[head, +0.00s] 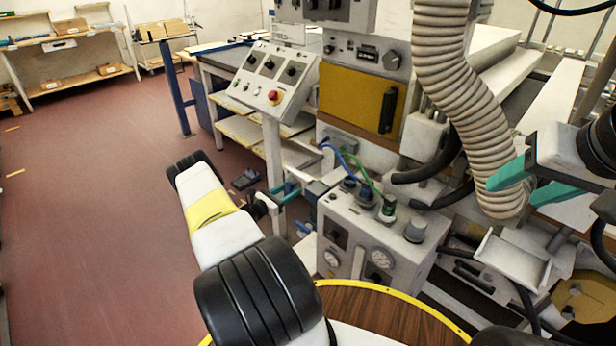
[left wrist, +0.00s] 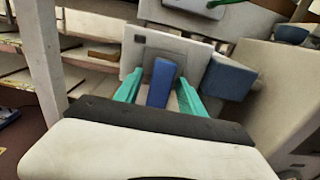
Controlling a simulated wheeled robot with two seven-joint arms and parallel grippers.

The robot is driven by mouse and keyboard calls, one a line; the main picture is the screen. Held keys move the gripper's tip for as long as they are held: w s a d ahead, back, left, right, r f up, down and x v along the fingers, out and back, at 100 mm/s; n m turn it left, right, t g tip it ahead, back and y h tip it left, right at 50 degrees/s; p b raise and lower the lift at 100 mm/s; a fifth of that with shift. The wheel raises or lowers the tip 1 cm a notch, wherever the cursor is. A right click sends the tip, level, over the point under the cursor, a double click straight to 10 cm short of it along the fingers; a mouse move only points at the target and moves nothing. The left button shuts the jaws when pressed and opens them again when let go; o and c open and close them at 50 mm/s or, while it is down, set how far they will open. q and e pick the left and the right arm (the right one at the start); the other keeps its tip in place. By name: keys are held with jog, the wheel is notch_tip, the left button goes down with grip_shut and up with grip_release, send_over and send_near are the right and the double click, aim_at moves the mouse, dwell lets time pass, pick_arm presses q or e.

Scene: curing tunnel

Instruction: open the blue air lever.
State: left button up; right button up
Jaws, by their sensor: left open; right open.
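The blue air lever (left wrist: 160,82) stands in front of a pale plate (left wrist: 190,55) in the left wrist view. My left gripper (left wrist: 158,92) is open, with one teal finger on each side of the lever. I cannot tell whether either finger touches it. In the head view my left gripper (head: 283,192) is just left of the grey control box (head: 350,232), and the lever cannot be made out clearly there. My right gripper (head: 530,183) is open and empty at the right, in front of the ribbed hose.
Blue and green tubes (head: 358,168) run to fittings on top of the control box. A ribbed hose (head: 440,70) hangs near my right gripper. A panel with a red button (head: 274,97) stands behind. The red floor (head: 90,200) at left is clear.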

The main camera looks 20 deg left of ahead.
pick_arm(q)
grip_shut()
dwell(1.3)
